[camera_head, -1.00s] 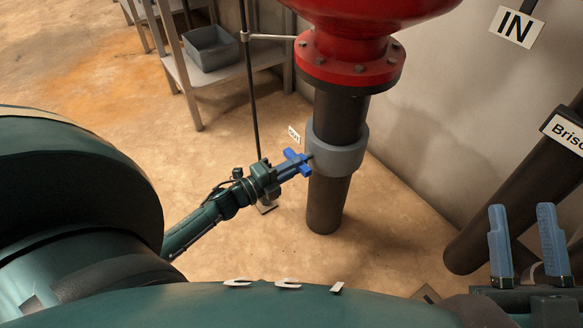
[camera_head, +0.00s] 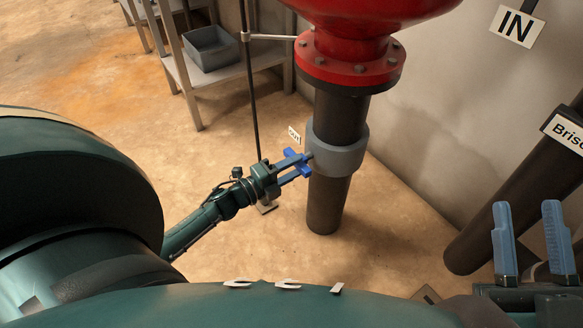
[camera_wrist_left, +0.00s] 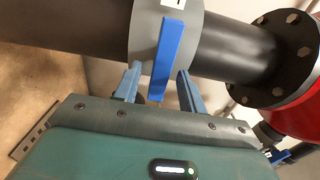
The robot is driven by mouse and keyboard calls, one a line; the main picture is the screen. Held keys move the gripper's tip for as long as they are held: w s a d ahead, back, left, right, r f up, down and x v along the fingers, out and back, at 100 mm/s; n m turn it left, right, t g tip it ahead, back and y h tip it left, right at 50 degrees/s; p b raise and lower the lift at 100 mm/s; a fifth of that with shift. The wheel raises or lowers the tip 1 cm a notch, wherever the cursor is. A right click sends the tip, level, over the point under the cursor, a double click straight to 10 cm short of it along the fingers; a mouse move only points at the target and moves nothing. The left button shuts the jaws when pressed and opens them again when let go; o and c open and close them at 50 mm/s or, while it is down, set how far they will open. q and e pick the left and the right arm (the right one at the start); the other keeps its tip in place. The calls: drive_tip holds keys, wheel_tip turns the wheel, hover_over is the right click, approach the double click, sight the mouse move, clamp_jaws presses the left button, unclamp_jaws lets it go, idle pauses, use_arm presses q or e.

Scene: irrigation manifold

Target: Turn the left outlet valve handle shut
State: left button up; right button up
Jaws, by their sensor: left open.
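The blue outlet valve handle (camera_head: 291,155) sits on the grey collar (camera_head: 340,158) of the dark vertical pipe under the red vessel. In the left wrist view the handle (camera_wrist_left: 167,58) is a long blue bar in front of the grey collar (camera_wrist_left: 146,30). My left gripper (camera_head: 299,168) is at the handle with its fingers apart. My right gripper (camera_head: 526,208) is open and empty at the lower right.
The red flanged vessel (camera_head: 350,60) is above the collar. A thin dark rod (camera_head: 251,95) stands left of the pipe. A shelf with a grey bin (camera_head: 210,47) is at the back. A slanted dark pipe (camera_head: 505,205) is at the right. The floor at left is clear.

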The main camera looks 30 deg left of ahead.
use_arm(q)
drive_tip(key=shift+s+a, duration=0.15)
drive_tip(key=shift+s, duration=0.25)
drive_tip(key=p+v, duration=0.3)
drive_tip(key=v, duration=0.9)
drive_tip(key=shift+s, duration=0.15)
use_arm(e)
drive_tip(key=shift+s+a+f+m+g+h, duration=0.1)
drive_tip(key=shift+s+f+m+g+h, duration=0.15)
drive_tip(key=shift+f+m+h, duration=0.3)
drive_tip(key=shift+s+a+f+m+g+h, duration=0.1)
drive_tip(key=shift+f+m+g+h, duration=0.25)
drive_tip(key=shift+f, duration=0.35)
drive_tip(key=shift+s+f+m+g+h, duration=0.2)
drive_tip(key=shift+f+m+h, duration=0.25)
drive_tip(key=shift+f, duration=0.2)
